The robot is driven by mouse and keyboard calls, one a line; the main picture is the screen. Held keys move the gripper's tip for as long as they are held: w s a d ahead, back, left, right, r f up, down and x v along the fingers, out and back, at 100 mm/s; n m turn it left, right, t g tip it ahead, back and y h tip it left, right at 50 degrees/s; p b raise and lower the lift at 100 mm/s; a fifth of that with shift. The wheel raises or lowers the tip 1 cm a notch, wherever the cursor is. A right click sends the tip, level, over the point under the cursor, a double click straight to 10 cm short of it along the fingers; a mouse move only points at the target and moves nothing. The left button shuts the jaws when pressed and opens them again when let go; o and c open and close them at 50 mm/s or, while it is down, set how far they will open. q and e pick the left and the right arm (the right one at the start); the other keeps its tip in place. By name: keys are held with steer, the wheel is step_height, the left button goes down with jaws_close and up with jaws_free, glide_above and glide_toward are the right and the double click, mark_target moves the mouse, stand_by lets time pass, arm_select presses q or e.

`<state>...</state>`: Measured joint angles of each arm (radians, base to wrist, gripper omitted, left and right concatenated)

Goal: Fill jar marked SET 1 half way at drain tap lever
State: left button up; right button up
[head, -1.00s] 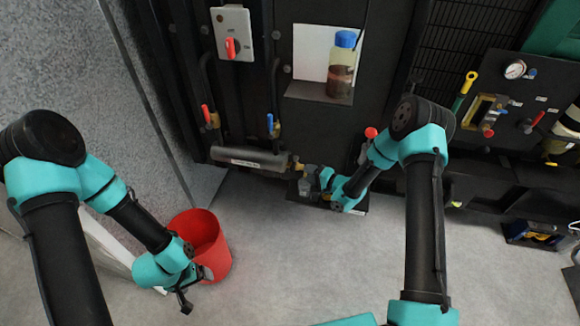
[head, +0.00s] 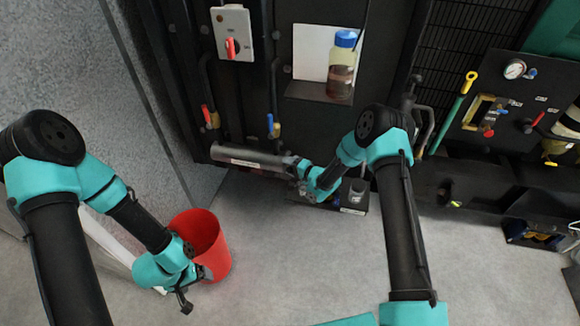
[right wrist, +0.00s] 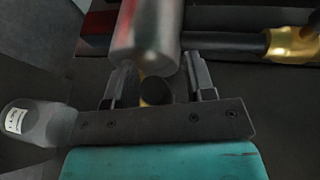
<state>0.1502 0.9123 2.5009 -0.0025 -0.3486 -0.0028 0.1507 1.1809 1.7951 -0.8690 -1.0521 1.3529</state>
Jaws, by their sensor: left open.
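My right gripper (head: 303,178) is at the right end of a grey cylinder (head: 250,160) low on the black panel. In the right wrist view its two fingers (right wrist: 158,88) stand apart, open, on either side of a dark round knob (right wrist: 158,90) with brass behind it. I cannot tell whether they touch it, or whether it is the drain tap lever. My left gripper (head: 183,298) is open and empty by the bucket.
A red bucket (head: 203,245) stands on the floor at left. A blue-capped bottle of brown liquid (head: 341,68) sits on a panel shelf. A red lever (head: 207,116) and a blue lever (head: 270,124) hang above the cylinder. The floor in front is clear.

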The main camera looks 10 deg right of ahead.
jaws_close()
